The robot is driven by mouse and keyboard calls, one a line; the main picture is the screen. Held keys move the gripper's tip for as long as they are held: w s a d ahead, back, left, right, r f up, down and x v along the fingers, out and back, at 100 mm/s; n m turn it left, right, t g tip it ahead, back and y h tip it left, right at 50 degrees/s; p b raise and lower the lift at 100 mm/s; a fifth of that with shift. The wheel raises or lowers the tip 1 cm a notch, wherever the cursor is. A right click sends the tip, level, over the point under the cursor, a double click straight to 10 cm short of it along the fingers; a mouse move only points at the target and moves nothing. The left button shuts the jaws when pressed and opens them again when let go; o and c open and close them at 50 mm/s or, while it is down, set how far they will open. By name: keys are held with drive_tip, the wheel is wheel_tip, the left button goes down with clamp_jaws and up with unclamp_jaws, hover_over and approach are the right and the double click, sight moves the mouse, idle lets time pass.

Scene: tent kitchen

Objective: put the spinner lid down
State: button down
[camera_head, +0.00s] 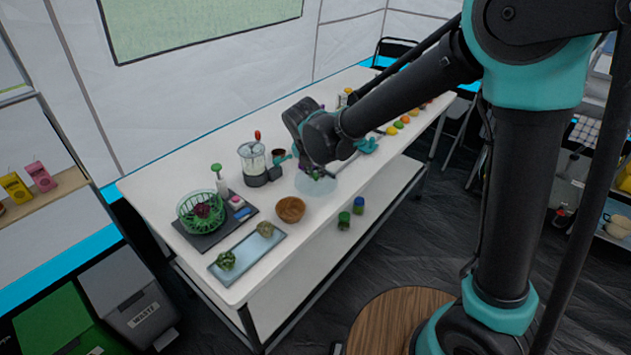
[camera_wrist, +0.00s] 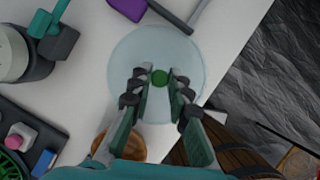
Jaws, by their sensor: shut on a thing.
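The spinner lid (camera_wrist: 125,65) is a clear, round, pale disc with a green knob (camera_wrist: 160,77) at its middle. My gripper (camera_wrist: 160,84) is shut on that knob, with a finger on each side. In the head view the lid (camera_head: 314,187) shows faintly below my gripper (camera_head: 318,174), over the white table beyond the wooden bowl (camera_head: 291,209). I cannot tell whether it touches the tabletop. The green spinner basket (camera_head: 186,216) stands on a dark mat (camera_head: 208,240) at the left, with dark red leaves in it.
A blender (camera_head: 253,163) stands left of the lid. A tray (camera_head: 240,262) with green vegetables lies at the table's near end. A purple thing (camera_wrist: 128,8) and a grey bar (camera_wrist: 199,14) lie close beyond the lid. The table's edge runs to its right.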

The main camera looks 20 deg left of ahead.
sight(315, 178)
drive_tip(key=shift+f, duration=1.75)
drive_tip(key=shift+f, duration=0.15)
drive_tip(key=c, duration=1.4)
unclamp_jaws()
drive_tip(key=shift+c, duration=0.2)
drive_tip(key=v, duration=1.2)
drive_tip(key=shift+d, duration=0.1)
